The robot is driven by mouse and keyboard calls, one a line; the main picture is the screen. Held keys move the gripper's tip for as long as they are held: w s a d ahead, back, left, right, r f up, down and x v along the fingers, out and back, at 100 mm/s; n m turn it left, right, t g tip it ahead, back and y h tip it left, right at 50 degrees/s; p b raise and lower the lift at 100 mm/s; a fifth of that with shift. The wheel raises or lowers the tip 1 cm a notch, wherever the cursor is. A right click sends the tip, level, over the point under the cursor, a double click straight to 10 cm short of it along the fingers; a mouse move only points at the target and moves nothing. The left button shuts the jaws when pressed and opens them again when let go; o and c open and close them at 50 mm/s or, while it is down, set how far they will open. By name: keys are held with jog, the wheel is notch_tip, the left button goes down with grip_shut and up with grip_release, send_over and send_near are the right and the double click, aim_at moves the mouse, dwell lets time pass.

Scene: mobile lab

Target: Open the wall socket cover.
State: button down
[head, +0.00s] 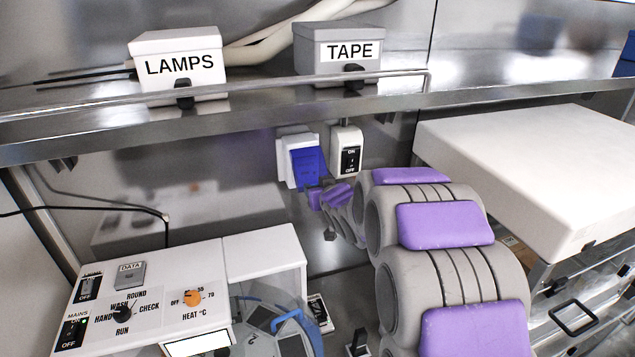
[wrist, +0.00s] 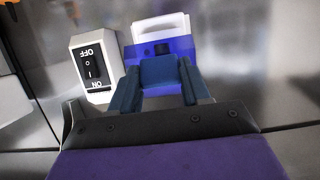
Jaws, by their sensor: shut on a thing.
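The wall socket has a white housing (head: 285,158) and a bright blue cover (head: 307,163), on the steel wall under the shelf. In the wrist view, which is upside down, the blue cover (wrist: 185,47) shows in front of the white housing (wrist: 161,28). My gripper (head: 320,188) is at the cover's lower edge in the head view. In the wrist view my gripper (wrist: 158,75) is shut on the cover, with its dark blue fingers over part of it. The exact contact is hidden, and I cannot tell how far the cover is tilted.
A white ON/OFF switch box (head: 347,152) is just right of the socket. The shelf (head: 250,112) above carries the LAMPS box (head: 178,65) and TAPE box (head: 338,52). A white control panel (head: 150,300) is at lower left, and a white slab (head: 535,170) is at right.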

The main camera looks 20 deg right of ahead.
jog(key=shift+s+r+g+p, duration=0.15)
jog(key=shift+r+g+p, duration=0.15)
jog(key=shift+r+p, duration=0.45)
jog(key=shift+r, duration=0.5)
notch_tip(320, 180, up, 10)
jog(key=p, duration=0.1)
jog(key=shift+w+f, duration=0.2)
jog(key=shift+w, duration=0.25)
jog(key=c, duration=1)
grip_release()
jog(key=o, duration=0.5)
jog(key=shift+w+f, duration=0.2)
jog(key=shift+w, duration=0.1)
jog(key=shift+s, duration=0.15)
